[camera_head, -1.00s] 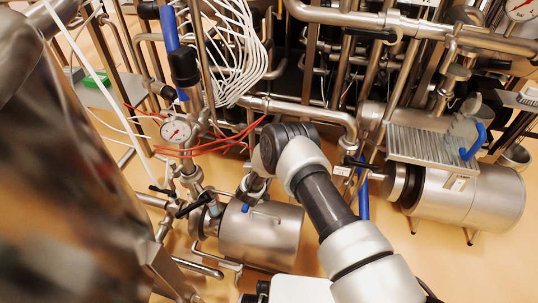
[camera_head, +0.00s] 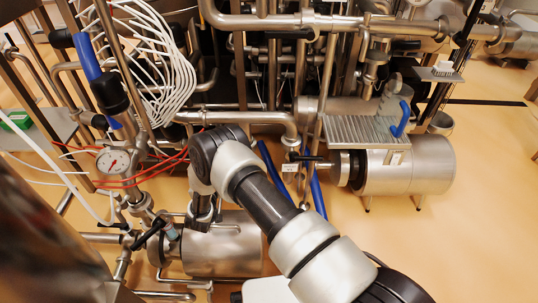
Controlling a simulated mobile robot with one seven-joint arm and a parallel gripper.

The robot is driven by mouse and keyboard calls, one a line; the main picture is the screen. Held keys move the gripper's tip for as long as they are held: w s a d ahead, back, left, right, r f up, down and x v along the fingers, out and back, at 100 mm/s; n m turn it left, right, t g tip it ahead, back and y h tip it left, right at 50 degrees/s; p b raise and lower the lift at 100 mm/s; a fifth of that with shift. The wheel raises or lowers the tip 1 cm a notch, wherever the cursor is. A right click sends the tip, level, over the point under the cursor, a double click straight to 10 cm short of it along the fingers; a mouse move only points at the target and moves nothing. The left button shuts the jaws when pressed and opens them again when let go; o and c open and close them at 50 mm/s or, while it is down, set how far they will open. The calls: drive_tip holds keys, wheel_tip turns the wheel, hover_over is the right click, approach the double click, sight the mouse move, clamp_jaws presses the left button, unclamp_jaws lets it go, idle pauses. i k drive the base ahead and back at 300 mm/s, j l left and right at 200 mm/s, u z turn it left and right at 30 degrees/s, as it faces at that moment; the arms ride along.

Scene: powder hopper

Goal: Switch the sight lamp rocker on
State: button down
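I cannot make out a sight lamp rocker for certain. A small white block (camera_head: 443,66) sits on a grey plate (camera_head: 425,76) at the upper right; it is too small to tell whether it carries a switch. My arm reaches in from the bottom right and bends down at a dark joint left of centre. The dark end below that joint, where my gripper (camera_head: 203,212) seems to be, hangs in front of the pipework by a steel cylinder (camera_head: 225,250). Its fingers cannot be made out, and nothing is clearly held.
A pressure gauge (camera_head: 113,160) with red hoses is at the left. A green box (camera_head: 15,121) lies on a shelf at the far left. A horizontal steel drum (camera_head: 415,168) with a ribbed plate (camera_head: 365,130) stands at the right. The orange floor (camera_head: 480,230) is clear at lower right.

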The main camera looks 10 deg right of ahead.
sight(395, 161)
drive_tip(key=k+j+z, duration=0.15)
drive_tip(key=z, duration=0.8)
drive_tip(key=i+z, duration=0.3)
drive_tip(key=k, duration=0.1)
